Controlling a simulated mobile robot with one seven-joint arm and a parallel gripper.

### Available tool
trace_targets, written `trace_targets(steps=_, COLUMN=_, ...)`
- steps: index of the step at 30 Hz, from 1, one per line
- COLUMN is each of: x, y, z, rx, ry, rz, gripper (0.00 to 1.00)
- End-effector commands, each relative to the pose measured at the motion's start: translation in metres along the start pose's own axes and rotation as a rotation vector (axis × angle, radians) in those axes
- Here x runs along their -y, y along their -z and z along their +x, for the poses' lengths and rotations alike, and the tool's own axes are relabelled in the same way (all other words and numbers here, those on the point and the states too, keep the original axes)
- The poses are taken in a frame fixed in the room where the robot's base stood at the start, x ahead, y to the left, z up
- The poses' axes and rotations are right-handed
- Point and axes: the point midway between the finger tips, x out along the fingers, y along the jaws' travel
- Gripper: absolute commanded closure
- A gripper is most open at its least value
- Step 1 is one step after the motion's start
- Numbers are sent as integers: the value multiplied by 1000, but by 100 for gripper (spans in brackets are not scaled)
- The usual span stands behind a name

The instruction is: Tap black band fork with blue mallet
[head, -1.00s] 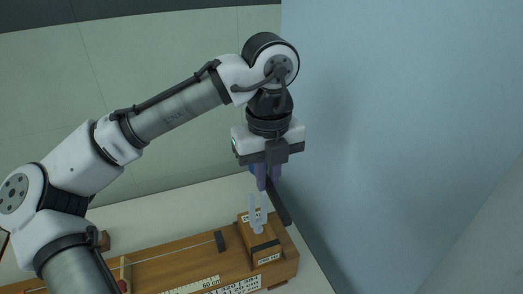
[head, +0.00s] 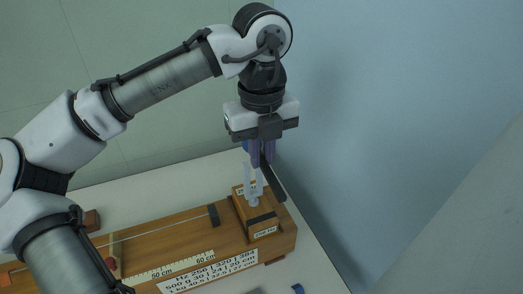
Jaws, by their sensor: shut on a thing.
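The tuning fork (head: 253,187) stands upright, pale and two-pronged, on a wooden box (head: 264,231) with a black band across its top, at the right end of the long wooden bench. My gripper (head: 262,160) points down just above and behind the fork and is shut on the mallet. The mallet's dark handle (head: 275,181) slants down to the right beside the fork. A blue part (head: 246,146), likely the mallet's head, shows at the gripper's left and is mostly hidden. I cannot tell whether it touches the fork.
The wooden bench (head: 190,240) carries a stretched string, a scale and a black upright block (head: 213,215) left of the box. A Hz label plate (head: 212,273) lies along its front. A small blue object (head: 298,289) is at the bottom edge. A wall rises at right.

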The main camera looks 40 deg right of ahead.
Motion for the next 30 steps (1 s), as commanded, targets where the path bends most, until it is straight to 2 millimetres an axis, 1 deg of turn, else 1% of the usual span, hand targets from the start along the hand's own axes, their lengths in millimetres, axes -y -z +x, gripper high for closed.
trace_targets(steps=2, x=0, y=0, z=0, rx=0, ry=0, rz=0, gripper=100)
trace_targets(steps=5, x=0, y=0, z=6, rx=-2, ry=0, rz=1, gripper=100)
trace_targets(steps=12, x=0, y=0, z=35, rx=-2, ry=1, rz=1, gripper=100)
trace_targets(steps=17, x=0, y=0, z=25, rx=0, ry=0, rz=0, gripper=100)
trace_targets(steps=30, x=0, y=0, z=-34, rx=-1, ry=1, rz=1, gripper=100)
